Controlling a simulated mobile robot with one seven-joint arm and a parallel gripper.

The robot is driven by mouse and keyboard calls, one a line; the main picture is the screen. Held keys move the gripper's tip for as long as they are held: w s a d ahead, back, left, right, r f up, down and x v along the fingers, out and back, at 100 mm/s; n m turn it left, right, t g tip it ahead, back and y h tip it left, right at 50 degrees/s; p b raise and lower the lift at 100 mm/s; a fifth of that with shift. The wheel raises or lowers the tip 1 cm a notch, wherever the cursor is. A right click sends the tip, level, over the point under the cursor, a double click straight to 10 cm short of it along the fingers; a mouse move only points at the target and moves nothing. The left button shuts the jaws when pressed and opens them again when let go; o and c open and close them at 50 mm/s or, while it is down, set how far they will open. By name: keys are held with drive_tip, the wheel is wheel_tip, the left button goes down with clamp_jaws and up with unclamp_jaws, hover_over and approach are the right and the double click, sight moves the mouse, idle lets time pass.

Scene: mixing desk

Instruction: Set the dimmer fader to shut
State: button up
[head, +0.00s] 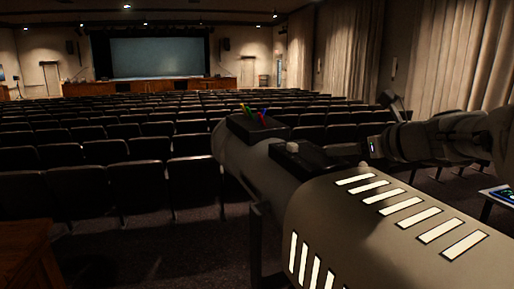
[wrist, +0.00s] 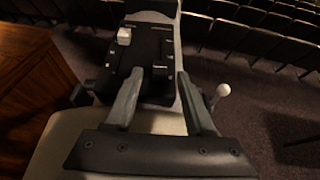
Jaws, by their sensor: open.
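A black control panel (wrist: 146,50) lies on top of a large grey lamp housing in the wrist view. The lettering is too small to read surely. A small dark block stands nearer, between the fingertips. My gripper (wrist: 160,74) is open over the near part of the panel, with the pale cap beyond its left fingertip. In the head view, the panel (head: 312,160) and pale cap (head: 292,147) show left of my gripper (head: 370,146), which is partly dark.
The lamp housing (head: 365,215) has lit slots. A black tray (head: 248,130) with coloured pens sits on its far end. A white ball knob (wrist: 223,90) sticks out right of my gripper. A wooden block (head: 24,255) stands at left. Rows of seats (head: 100,185) fill the hall beyond.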

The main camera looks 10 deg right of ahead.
drive_tip(key=v, duration=1.4)
drive_tip(key=shift+s+d+r, duration=0.1)
drive_tip(key=shift+s, duration=0.35)
